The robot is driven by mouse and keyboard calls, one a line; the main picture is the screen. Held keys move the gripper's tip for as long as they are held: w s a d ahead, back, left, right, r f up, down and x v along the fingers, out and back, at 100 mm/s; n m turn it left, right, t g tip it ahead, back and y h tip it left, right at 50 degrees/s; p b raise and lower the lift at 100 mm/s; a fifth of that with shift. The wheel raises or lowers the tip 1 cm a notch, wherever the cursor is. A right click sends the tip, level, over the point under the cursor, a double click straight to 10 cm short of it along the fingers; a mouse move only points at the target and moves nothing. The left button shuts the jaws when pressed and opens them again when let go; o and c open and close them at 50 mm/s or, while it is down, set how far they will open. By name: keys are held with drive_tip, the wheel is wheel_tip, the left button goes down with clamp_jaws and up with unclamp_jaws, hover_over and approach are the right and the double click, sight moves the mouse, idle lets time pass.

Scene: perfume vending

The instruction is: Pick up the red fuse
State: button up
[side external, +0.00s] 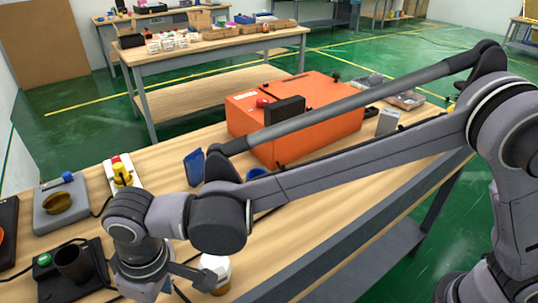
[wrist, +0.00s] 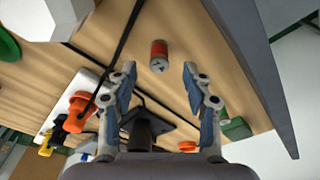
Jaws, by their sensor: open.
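The red fuse (wrist: 159,54) is a small cylinder with a red body and a dark, silvery end that faces the camera. In the wrist view it is over the wooden table top, just beyond and between my fingertips. My gripper (wrist: 159,70) is open, with one blue-grey finger on each side, and nothing is between the pads. I cannot tell the height gap between the fingertips and the fuse. In the side view I cannot make out the fuse, and my gripper is mostly hidden behind my wrist at the bottom edge.
A white-topped tan object (side external: 216,268) is close by my wrist. An orange case (side external: 330,118) stands mid-table. At left are a grey box with a brown knob (side external: 58,212) and a black fixture with a green button (side external: 44,260). Black cables (wrist: 127,35) cross the table near the fuse.

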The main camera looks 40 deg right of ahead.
drive_tip(key=shift+w+a+f, duration=0.1)
drive_tip(key=shift+w+f, duration=0.05)
drive_tip(key=shift+f, duration=0.75)
drive_tip(key=shift+w+a+f, duration=0.1)
drive_tip(key=shift+a+f, duration=0.05)
drive_tip(key=shift+f, duration=0.75)
drive_tip(key=shift+w+a+f, duration=0.1)
drive_tip(key=shift+w+f, duration=0.05)
drive_tip(key=shift+f, duration=0.75)
clamp_jaws()
